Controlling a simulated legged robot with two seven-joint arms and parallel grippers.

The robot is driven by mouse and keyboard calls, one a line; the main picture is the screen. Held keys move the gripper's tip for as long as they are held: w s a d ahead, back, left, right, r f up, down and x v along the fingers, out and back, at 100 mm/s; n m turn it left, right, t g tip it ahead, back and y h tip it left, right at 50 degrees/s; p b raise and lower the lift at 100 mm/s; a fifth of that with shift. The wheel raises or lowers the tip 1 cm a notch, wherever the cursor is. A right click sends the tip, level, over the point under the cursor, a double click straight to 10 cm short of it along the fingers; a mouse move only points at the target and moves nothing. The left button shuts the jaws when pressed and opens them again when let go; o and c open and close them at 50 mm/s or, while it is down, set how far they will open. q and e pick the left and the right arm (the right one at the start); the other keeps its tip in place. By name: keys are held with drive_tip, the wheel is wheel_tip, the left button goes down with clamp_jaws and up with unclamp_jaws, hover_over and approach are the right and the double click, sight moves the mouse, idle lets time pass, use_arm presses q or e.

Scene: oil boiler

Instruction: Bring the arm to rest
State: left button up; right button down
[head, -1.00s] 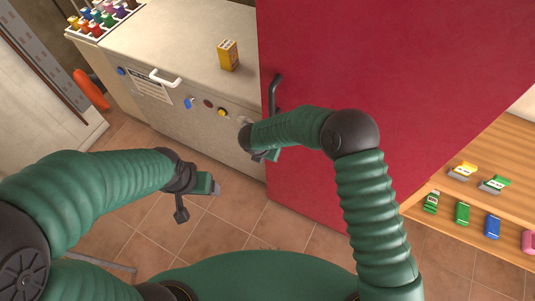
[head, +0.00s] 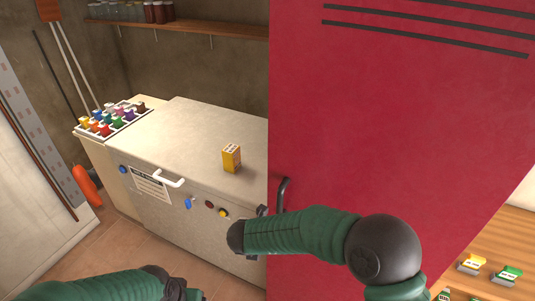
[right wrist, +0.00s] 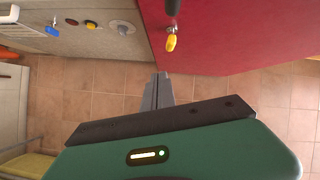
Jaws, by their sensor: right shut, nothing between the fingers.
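My right arm bends in front of the red cabinet in the head view, its forearm pointing left. Its wrist hides most of the right gripper there. In the right wrist view the right gripper (right wrist: 157,90) has its grey fingers together and empty, above the tiled floor. It is apart from the red cabinet front. My left arm shows low in the head view, and its gripper (head: 187,293) is mostly cut off by the bottom edge.
The red cabinet (head: 400,130) has a dark handle (head: 283,193) close to my right wrist. A grey boiler unit (head: 190,135) with a white handle (head: 168,178) and knobs stands left. Floor is clear at lower left.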

drive_tip(key=w+d+r+n+t+y, duration=0.25)
drive_tip(key=d+r+n, duration=0.45)
drive_tip(key=n, duration=1.2)
use_arm(q)
drive_tip(key=shift+d+r, duration=0.1)
drive_tip(key=shift+d, duration=0.85)
use_arm(e)
drive_tip(key=s+d+f+n+g, duration=0.2)
drive_tip(key=s+d+n, duration=0.6)
drive_tip(key=s, duration=0.3)
drive_tip(key=s+d+f+n+g, duration=0.1)
drive_tip(key=s+d+n+g, duration=0.2)
drive_tip(key=s+d+n, duration=0.6)
drive_tip(key=shift+s+f+n+h, duration=0.4)
drive_tip(key=shift+s+n, duration=0.4)
drive_tip(key=shift+s, duration=0.3)
